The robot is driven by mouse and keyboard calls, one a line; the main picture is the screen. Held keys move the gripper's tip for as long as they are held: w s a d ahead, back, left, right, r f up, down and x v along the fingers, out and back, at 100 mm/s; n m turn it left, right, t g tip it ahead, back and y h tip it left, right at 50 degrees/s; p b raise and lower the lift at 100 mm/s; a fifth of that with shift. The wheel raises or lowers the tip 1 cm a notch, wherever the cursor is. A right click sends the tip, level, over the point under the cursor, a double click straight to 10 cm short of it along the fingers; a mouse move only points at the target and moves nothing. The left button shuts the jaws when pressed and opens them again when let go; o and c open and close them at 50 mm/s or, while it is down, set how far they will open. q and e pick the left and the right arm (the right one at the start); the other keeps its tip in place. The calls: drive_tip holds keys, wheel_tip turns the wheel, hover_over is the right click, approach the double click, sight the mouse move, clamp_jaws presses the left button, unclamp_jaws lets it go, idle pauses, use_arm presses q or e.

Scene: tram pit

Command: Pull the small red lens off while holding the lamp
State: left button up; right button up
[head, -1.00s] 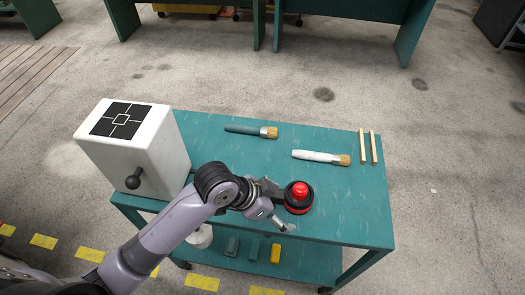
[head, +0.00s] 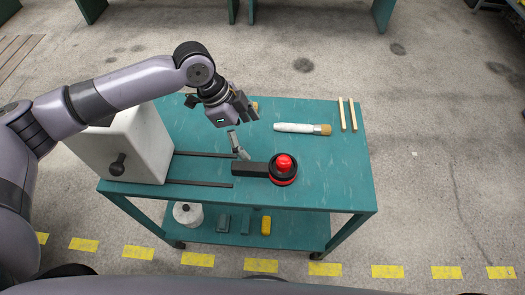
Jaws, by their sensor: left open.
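The lamp (head: 272,175) sits upright on the teal cart top, with a dark round body, a red lower rim and a dark block-like part reaching left. The small red lens (head: 284,162) is on top of the lamp. My left gripper (head: 245,108) is open and empty, above the table, up and left of the lamp and apart from it. A small grey jointed piece (head: 238,146) shows just below the gripper, by the lamp's block; I cannot tell what it is. My right gripper is not in view.
A white box (head: 130,150) with a black knob stands at the left. Two dark bars (head: 205,154) run from it towards the lamp. A white-handled brush (head: 295,127) and two wooden sticks (head: 348,115) lie behind. The lower shelf (head: 300,233) holds small items. The cart's right side is clear.

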sight(270, 166)
use_arm(q)
drive_tip(key=p+x, duration=0.3)
drive_tip(key=x, duration=1.2)
drive_tip(key=shift+d+f, duration=0.2)
drive_tip(key=shift+c, duration=0.2)
drive_tip(key=c, duration=1.3)
drive_tip(key=o, duration=1)
drive_tip(key=shift+c, duration=0.4)
drive_tip(key=c, duration=1)
drive_tip(key=shift+c, duration=0.2)
